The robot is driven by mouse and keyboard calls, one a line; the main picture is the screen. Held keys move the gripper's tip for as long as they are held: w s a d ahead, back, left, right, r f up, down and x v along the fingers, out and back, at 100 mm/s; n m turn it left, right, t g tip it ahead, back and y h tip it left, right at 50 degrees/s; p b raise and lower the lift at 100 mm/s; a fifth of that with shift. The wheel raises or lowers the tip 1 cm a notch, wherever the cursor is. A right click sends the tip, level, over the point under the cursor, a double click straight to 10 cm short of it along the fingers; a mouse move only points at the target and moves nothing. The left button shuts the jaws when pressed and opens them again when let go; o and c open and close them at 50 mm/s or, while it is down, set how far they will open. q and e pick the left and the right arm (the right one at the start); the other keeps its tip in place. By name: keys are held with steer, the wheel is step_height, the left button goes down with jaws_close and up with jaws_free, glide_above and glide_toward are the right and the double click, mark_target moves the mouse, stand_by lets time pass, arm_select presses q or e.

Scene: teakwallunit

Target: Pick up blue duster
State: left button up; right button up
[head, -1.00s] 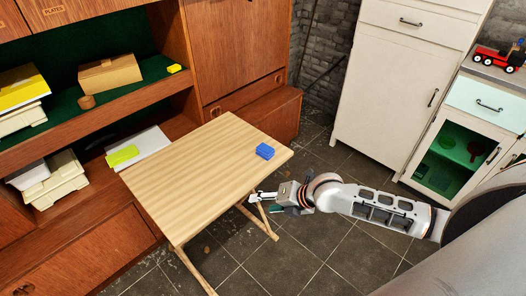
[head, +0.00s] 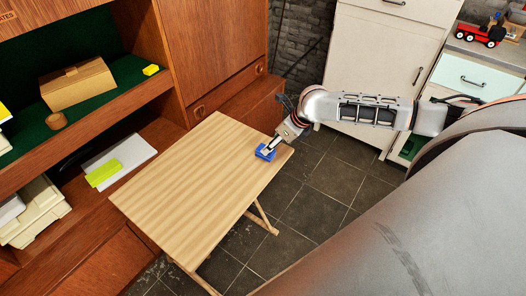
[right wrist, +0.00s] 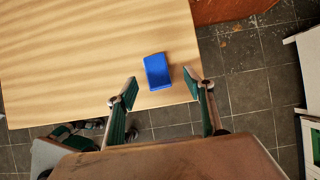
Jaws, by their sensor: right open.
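The blue duster (head: 265,153) lies on the small wooden table near its right corner. In the right wrist view the duster (right wrist: 158,71) lies flat on the tabletop, close to the table's edge. My right gripper (head: 273,145) comes in from the right over the duster and partly hides it. In the right wrist view my right gripper (right wrist: 162,92) is open, with one finger on each side of the near end of the duster. Nothing is held, and I cannot tell how high the fingertips are above the table. My left gripper is out of view.
The wooden table (head: 190,190) is otherwise bare. A brown wall unit (head: 215,45) stands behind it, with a cardboard box (head: 77,84) on its shelf. A pale cabinet (head: 378,70) stands at the back right. Dark floor tiles (head: 318,190) lie right of the table.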

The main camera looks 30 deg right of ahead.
steer(key=x, duration=0.4)
steer(key=shift+s+a+f, duration=0.1)
steer(key=shift+a+f, duration=0.15)
steer(key=shift+a, duration=0.15)
steer(key=shift+w+a+f, duration=0.1)
steer(key=shift+w+f, duration=0.25)
steer(key=shift+f, duration=0.2)
steer(key=c, duration=1.1)
